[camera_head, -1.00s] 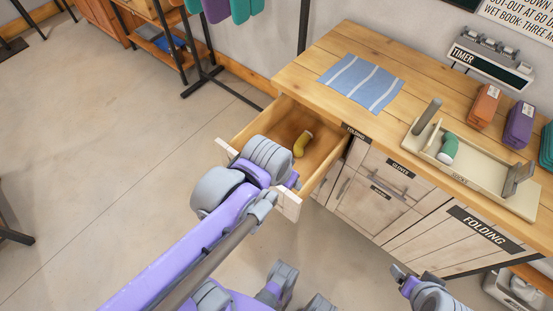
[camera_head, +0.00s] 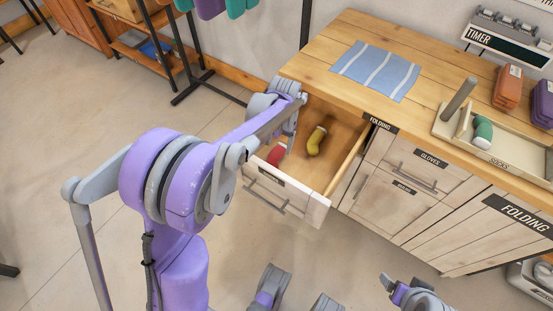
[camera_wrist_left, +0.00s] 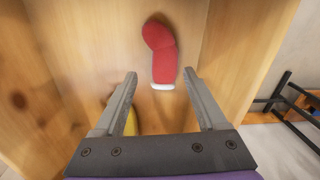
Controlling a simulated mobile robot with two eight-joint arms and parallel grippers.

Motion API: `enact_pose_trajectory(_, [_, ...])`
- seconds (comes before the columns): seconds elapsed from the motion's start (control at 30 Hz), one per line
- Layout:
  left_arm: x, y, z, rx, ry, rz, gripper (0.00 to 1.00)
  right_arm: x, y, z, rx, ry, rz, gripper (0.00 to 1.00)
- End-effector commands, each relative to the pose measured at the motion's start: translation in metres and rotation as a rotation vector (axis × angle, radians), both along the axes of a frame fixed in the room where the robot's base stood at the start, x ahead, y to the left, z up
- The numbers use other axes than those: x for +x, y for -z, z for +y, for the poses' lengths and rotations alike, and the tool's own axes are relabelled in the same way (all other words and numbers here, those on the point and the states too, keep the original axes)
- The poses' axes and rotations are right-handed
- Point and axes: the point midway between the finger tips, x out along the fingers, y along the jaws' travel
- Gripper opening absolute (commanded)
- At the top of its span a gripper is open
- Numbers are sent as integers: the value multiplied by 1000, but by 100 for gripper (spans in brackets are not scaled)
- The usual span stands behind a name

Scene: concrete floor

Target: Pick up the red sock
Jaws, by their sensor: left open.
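The red sock (camera_wrist_left: 161,54) lies on the floor of the open drawer in the left wrist view, its white cuff toward my gripper. In the head view a part of the red sock (camera_head: 276,154) shows beside my left arm. My left gripper (camera_wrist_left: 161,84) is open and empty, with its fingers to either side of the cuff end in the picture; I cannot tell the height between them.
A yellow sock (camera_head: 316,141) lies in the drawer (camera_head: 330,176), right of the red one. The drawer walls close in around the gripper. On the counter are a striped blue cloth (camera_head: 376,71) and a tray (camera_head: 511,149) with a green sock (camera_head: 482,133).

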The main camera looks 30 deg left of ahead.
Motion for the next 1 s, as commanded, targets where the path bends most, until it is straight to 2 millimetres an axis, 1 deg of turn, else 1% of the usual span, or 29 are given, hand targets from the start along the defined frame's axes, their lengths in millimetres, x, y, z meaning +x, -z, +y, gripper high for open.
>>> enact_pose_trajectory(0.03, [0, 8, 1, 0, 0, 0, 74, 0, 3, 0, 0, 0, 1, 85])
enact_pose_trajectory(0.27, [-1, 21, 2, 0, 0, -1, 74, 0, 6, 0, 0, 0, 2, 85])
enact_pose_trajectory(0.33, [-2, 28, 3, 0, 0, 0, 74, 0, 9, 0, 0, 0, 3, 85])
enact_pose_trajectory(0.5, [-4, 55, 6, 0, 0, 0, 74, 1, 19, 0, 0, 0, 7, 85])
enact_pose_trajectory(0.6, [-4, 66, 7, 0, 0, -1, 74, 1, 22, 0, 0, 0, 8, 85])
enact_pose_trajectory(0.83, [-4, 67, 7, 0, 0, -1, 74, 1, 21, 0, 0, 0, 7, 85])
enact_pose_trajectory(0.87, [-4, 67, 7, 0, 0, -1, 70, 1, 21, 0, 0, 0, 7, 85])
enact_pose_trajectory(1.0, [-4, 67, 7, 0, 0, -1, 45, 1, 21, 0, 0, 0, 8, 85])
